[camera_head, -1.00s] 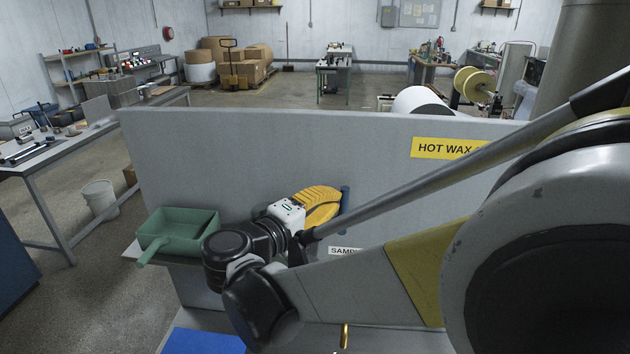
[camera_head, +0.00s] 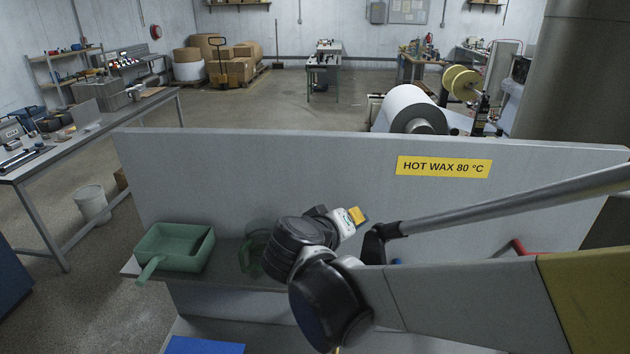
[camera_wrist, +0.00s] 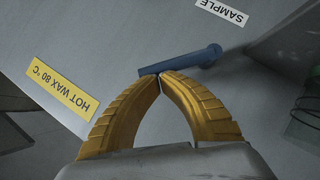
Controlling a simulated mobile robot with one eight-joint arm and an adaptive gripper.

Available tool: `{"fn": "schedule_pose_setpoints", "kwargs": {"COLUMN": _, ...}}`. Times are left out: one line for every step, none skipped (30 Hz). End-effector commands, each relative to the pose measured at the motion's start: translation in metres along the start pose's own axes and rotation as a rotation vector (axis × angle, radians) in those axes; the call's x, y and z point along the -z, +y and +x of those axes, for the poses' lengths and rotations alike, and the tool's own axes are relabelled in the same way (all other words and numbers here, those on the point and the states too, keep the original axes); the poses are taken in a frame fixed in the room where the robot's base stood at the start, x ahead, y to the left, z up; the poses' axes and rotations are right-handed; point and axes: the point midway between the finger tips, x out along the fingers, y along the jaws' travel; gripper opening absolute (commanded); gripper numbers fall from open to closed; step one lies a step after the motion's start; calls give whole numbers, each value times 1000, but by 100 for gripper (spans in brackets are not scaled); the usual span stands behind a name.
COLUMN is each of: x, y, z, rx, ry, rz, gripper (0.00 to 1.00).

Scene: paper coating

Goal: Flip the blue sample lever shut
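The blue sample lever (camera_wrist: 185,62) shows in the wrist view as a short rod with a round knob end at right, beside the SAMPLE label (camera_wrist: 223,12). My gripper (camera_wrist: 160,80) has its two yellow fingers brought together at the tips. The tips are at the lever's left part, very close to or touching it; the lever is not between the fingers. In the head view my gripper (camera_head: 357,215) is in front of the grey panel, largely hidden by my wrist. Only a small blue bit, perhaps the lever (camera_head: 397,261), shows above my arm there.
The grey panel (camera_head: 250,165) bears a yellow HOT WAX 80 °C sign (camera_head: 444,167). A green tray (camera_head: 175,248) and a green see-through container (camera_head: 250,258) are on the ledge at left. A red handle (camera_head: 517,247) shows at right behind my arm.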

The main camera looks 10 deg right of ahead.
Motion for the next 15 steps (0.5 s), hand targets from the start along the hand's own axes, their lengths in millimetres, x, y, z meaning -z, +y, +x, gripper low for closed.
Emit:
{"fn": "schedule_pose_setpoints", "kwargs": {"x": -3, "y": 5, "z": 2, "rx": 22, "ry": -3, "rz": 39, "gripper": 0}}
{"fn": "schedule_pose_setpoints", "kwargs": {"x": -5, "y": 5, "z": 3, "rx": 39, "ry": -2, "rz": 62, "gripper": 0}}
{"fn": "schedule_pose_setpoints", "kwargs": {"x": -8, "y": 6, "z": 5, "rx": 60, "ry": -2, "rz": 94, "gripper": 0}}
{"fn": "schedule_pose_setpoints", "kwargs": {"x": -10, "y": 7, "z": 6, "rx": 75, "ry": -2, "rz": 118, "gripper": 0}}
{"fn": "schedule_pose_setpoints", "kwargs": {"x": -12, "y": 7, "z": 8, "rx": 91, "ry": -2, "rz": 142, "gripper": 0}}
{"fn": "schedule_pose_setpoints", "kwargs": {"x": -15, "y": 8, "z": 10, "rx": 112, "ry": -2, "rz": 174, "gripper": 0}}
{"fn": "schedule_pose_setpoints", "kwargs": {"x": -17, "y": 8, "z": 11, "rx": 127, "ry": -2, "rz": 197, "gripper": 0}}
{"fn": "schedule_pose_setpoints", "kwargs": {"x": -19, "y": 9, "z": 13, "rx": 143, "ry": -2, "rz": 221, "gripper": 0}}
{"fn": "schedule_pose_setpoints", "kwargs": {"x": -21, "y": 9, "z": 14, "rx": 164, "ry": -1, "rz": 252, "gripper": 0}}
{"fn": "schedule_pose_setpoints", "kwargs": {"x": -24, "y": 9, "z": 16, "rx": 179, "ry": -2, "rz": 275, "gripper": 0}}
{"fn": "schedule_pose_setpoints", "kwargs": {"x": -25, "y": 9, "z": 17, "rx": 194, "ry": -1, "rz": 297, "gripper": 0}}
{"fn": "schedule_pose_setpoints", "kwargs": {"x": -28, "y": 9, "z": 19, "rx": 213, "ry": -1, "rz": 326, "gripper": 0}}
{"fn": "schedule_pose_setpoints", "kwargs": {"x": -30, "y": 9, "z": 20, "rx": 227, "ry": -2, "rz": 348, "gripper": 0}}
{"fn": "schedule_pose_setpoints", "kwargs": {"x": -32, "y": 8, "z": 21, "rx": 242, "ry": -1, "rz": 369, "gripper": 0}}
{"fn": "schedule_pose_setpoints", "kwargs": {"x": -34, "y": 8, "z": 23, "rx": 260, "ry": -1, "rz": 396, "gripper": 0}}
